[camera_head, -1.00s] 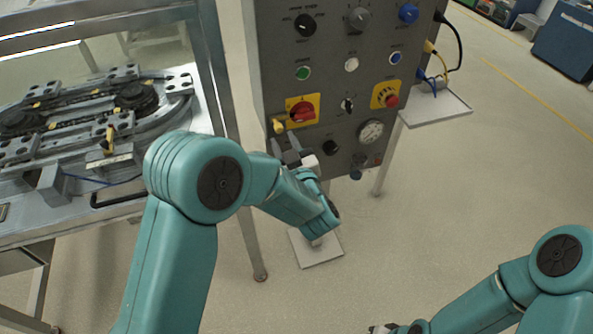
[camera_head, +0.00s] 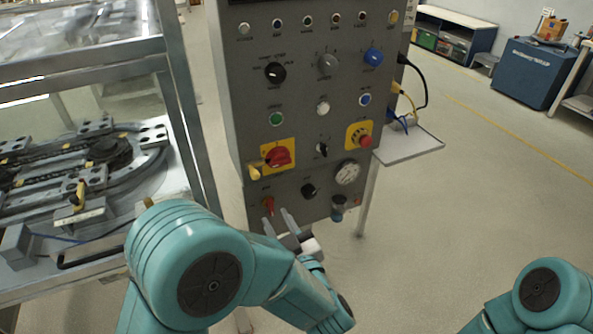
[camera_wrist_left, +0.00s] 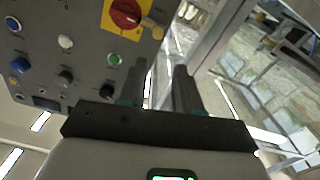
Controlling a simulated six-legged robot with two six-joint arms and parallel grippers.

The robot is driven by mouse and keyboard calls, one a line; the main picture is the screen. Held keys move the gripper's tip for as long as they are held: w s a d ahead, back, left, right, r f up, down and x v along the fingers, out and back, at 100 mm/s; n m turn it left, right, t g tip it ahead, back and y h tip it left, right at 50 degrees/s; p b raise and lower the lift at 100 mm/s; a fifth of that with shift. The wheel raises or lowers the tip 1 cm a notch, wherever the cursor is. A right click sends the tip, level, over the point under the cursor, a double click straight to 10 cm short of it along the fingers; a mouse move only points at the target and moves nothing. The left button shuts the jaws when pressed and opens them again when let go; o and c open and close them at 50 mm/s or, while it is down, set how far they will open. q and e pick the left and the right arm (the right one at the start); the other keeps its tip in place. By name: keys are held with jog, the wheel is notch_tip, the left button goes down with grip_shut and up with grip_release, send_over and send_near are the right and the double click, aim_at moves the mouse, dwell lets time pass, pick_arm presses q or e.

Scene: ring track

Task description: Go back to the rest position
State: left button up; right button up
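My left gripper (camera_head: 277,217) is open and empty, low in front of the grey control panel (camera_head: 232,100), near a small red switch (camera_head: 268,206). I cannot tell whether it touches the panel. In the left wrist view its two fingers (camera_wrist_left: 160,68) stand apart with nothing between them. The panel (camera_wrist_left: 85,20) also shows there at the upper left, with the red knob (camera_wrist_left: 125,13) on its yellow plate. My right arm shows at the lower right of the head view; its gripper is out of the picture.
A metal frame (camera_head: 170,90) with the ring track (camera_head: 150,165) stands at the left. A small shelf (camera_head: 410,147) with cables juts from the panel's right side. A blue cabinet (camera_head: 530,72) is far back right. The floor at the right is clear.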

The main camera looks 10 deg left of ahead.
pick_arm(q)
jog(key=shift+a, duration=0.1)
jog(key=a+f+g+y, duration=0.25)
jog(key=a+f, duration=0.35)
jog(key=a, duration=0.4)
jog(key=s+a+f+m+g+h, duration=0.1)
jog(key=a+f+h, duration=0.15)
jog(key=f, duration=0.45)
jog(key=s+a+f+m+g+h, duration=0.1)
jog(key=a+f+g+h, duration=0.15)
jog(key=f, duration=0.45)
jog(key=s+d+f+m+g+h, duration=0.1)
jog(key=s+d+f+g+h, duration=0.2)
jog(key=s+d+f, duration=0.1)
jog(key=s+d+f+m+g+h, duration=0.2)
jog(key=s+d+f+h, duration=0.2)
jog(key=s, duration=0.5)
jog(key=s+d+f+m+g+h, duration=0.2)
jog(key=s+d+f+g+h, duration=0.1)
jog(key=s+d, duration=0.3)
jog(key=shift+s+d+f+g+h, duration=0.3)
jog(key=shift+s+f+h, duration=0.2)
jog(key=shift+h, duration=0.25)
